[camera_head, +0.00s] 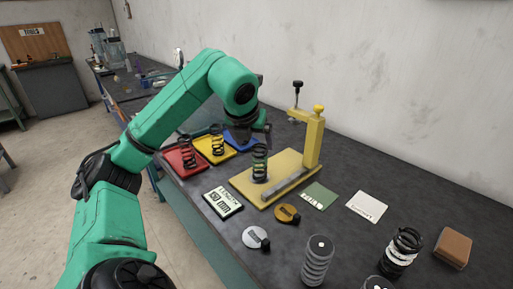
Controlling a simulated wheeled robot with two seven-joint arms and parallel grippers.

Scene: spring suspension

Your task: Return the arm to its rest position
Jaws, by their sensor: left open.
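My left arm comes in from the left in green and bends down over the bench. My left gripper (258,132) is open and small in the picture, above a dark spring (260,165); I cannot tell whether its fingertips touch it. The spring stands upright on the yellow base of a press stand (285,165). The stand has a yellow post (313,140) and a black-knobbed screw (297,95). My right gripper is not in view.
Red (178,163), yellow (205,155) and blue (238,143) trays sit beside the stand; the red and yellow ones hold springs. A digital display (223,201), two round dials, cards, more springs and a brown block (453,247) crowd the bench (350,250). A wall runs behind.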

